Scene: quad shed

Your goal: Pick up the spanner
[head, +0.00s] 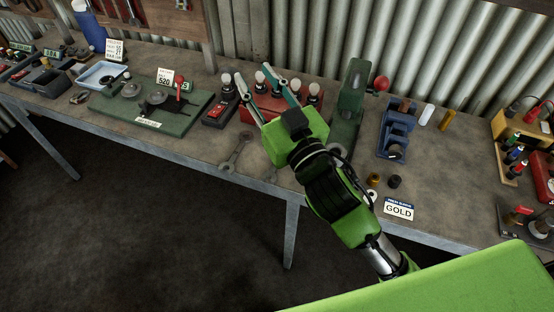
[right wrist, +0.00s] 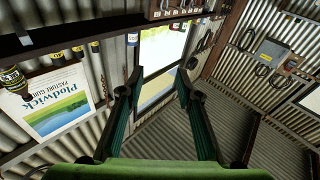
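A grey metal spanner (head: 236,154) lies flat near the front edge of the workbench, in the middle of the head view. My right gripper (head: 253,73) is open and empty, raised above the bench to the right of the spanner and apart from it. Its two fingers point toward the back wall. The right wrist view shows the open fingers (right wrist: 158,84) facing a window and corrugated walls; the spanner is not in that view. Something small lies right of the spanner, partly hidden by my arm. My left gripper is not in view.
The workbench (head: 185,148) has bare room around the spanner.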

